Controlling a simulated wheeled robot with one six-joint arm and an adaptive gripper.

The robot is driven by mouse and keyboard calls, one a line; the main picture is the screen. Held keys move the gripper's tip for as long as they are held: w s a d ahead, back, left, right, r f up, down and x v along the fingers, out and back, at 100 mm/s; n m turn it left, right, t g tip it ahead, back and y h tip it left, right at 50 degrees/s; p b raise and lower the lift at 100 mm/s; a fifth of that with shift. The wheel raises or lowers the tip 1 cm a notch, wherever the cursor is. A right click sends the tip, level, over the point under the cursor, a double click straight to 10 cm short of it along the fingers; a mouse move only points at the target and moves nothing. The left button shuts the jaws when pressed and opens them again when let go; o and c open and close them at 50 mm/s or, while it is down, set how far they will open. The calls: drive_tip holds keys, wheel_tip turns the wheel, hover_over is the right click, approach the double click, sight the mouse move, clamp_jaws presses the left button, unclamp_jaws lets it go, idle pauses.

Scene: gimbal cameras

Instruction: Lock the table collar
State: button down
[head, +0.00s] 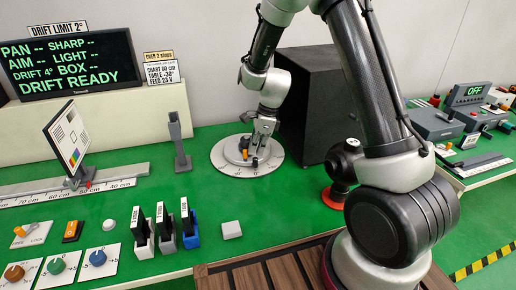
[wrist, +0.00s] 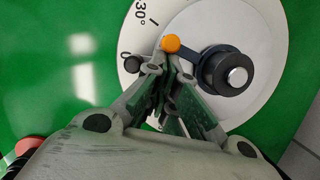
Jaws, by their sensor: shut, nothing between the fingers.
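The round white turntable (head: 272,161) stands on the green bench in the head view, and its scale shows in the wrist view (wrist: 258,35) with marks 0 and 30°. At its centre is the dark collar (wrist: 222,72) with a light metal cap. A dark lever runs left from the collar to an orange knob (wrist: 171,44). My gripper (wrist: 172,62) is shut and empty, its tips right by the orange knob; I cannot tell whether they touch it. In the head view my gripper (head: 258,142) is over the turntable and hides part of the collar.
A large black box (head: 310,100) stands just right of the turntable. A grey post (head: 178,142) and a test chart (head: 68,140) on a ruled rail stand left. Three dial cards (head: 58,266), upright slides (head: 165,226) and a white block (head: 231,230) lie in front.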

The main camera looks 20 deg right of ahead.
sight(244, 151)
drive_tip(key=shift+a, duration=1.05)
drive_tip(key=shift+a+m, duration=0.6)
drive_tip(key=shift+w+a, duration=0.25)
drive_tip(key=shift+a, duration=0.25)
drive_tip(key=shift+d, duration=0.1)
drive_tip(key=shift+w+d, duration=0.2)
drive_tip(key=shift+d, duration=0.5)
